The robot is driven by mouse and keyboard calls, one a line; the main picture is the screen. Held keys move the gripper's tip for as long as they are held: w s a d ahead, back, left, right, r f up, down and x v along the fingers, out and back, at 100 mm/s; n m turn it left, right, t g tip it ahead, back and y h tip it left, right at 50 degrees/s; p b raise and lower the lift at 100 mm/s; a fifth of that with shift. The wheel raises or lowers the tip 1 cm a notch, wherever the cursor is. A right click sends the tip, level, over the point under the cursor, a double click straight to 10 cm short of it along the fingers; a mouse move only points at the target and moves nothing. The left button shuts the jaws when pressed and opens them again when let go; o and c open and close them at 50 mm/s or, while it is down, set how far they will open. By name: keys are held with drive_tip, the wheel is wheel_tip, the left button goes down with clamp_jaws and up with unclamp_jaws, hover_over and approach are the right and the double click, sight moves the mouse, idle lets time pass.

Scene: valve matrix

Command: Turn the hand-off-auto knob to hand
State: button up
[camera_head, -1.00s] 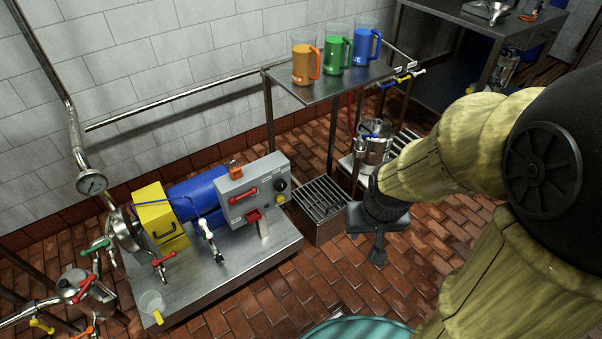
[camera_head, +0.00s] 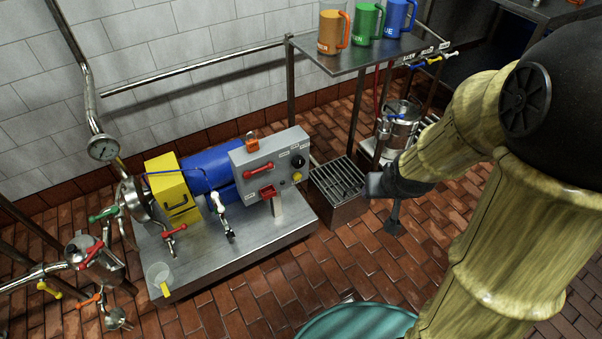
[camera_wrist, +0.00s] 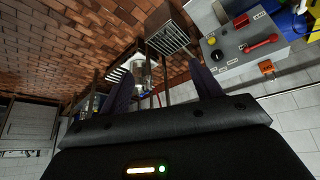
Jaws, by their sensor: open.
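The grey control box (camera_head: 246,187) stands on the steel skid. A round black knob (camera_head: 298,161), the likely hand-off-auto knob, is near the right side of its face; the small labels around it are unreadable. The knob also shows in the wrist view (camera_wrist: 217,55), upside down; its setting is unclear. My gripper (camera_head: 393,222) points down, to the right of the box and apart from it. In the wrist view my gripper (camera_wrist: 163,88) has its two dark fingers spread with nothing between them. The knob lies just beyond the right finger in that picture.
The box also carries a red handle (camera_head: 257,170), a yellow button (camera_head: 297,177) and a red switch (camera_head: 268,191). A grated steel stand (camera_head: 340,188) sits between box and gripper. A shelf with mugs (camera_head: 350,58) rises behind. Brick floor (camera_head: 270,290) is clear in front.

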sight(300, 164)
drive_tip(key=w+a+f+n+t+y+b, duration=0.1)
drive_tip(key=w+a+f+t+y+b, duration=0.2)
drive_tip(key=w+f+b, duration=0.2)
drive_tip(key=w+a+f+n+t+y+b, duration=0.1)
drive_tip(key=w+a+f+t+y+b, duration=0.2)
drive_tip(key=f+b, duration=0.7)
drive_tip(key=w+a+f+n+t+y+b, duration=0.1)
drive_tip(key=w+a+f+t+y+b, duration=0.2)
drive_tip(key=w+f+b, duration=0.4)
wheel_tip(300, 164, down, 3)
drive_tip(key=shift+a+f+y+b, duration=0.1)
drive_tip(key=shift+a+y+b, duration=0.4)
drive_tip(key=shift+a+b, duration=0.45)
drive_tip(key=shift+w+a, duration=0.1)
drive_tip(key=shift+a, duration=0.05)
drive_tip(key=shift+w+a, duration=0.1)
drive_tip(key=b+x, duration=0.5)
drive_tip(key=x, duration=1.1)
drive_tip(key=shift+w, duration=0.15)
drive_tip(key=shift+w+a+r, duration=0.2)
drive_tip(key=shift+w+a, duration=0.1)
drive_tip(key=shift+w, duration=0.05)
drive_tip(key=shift+c, duration=0.2)
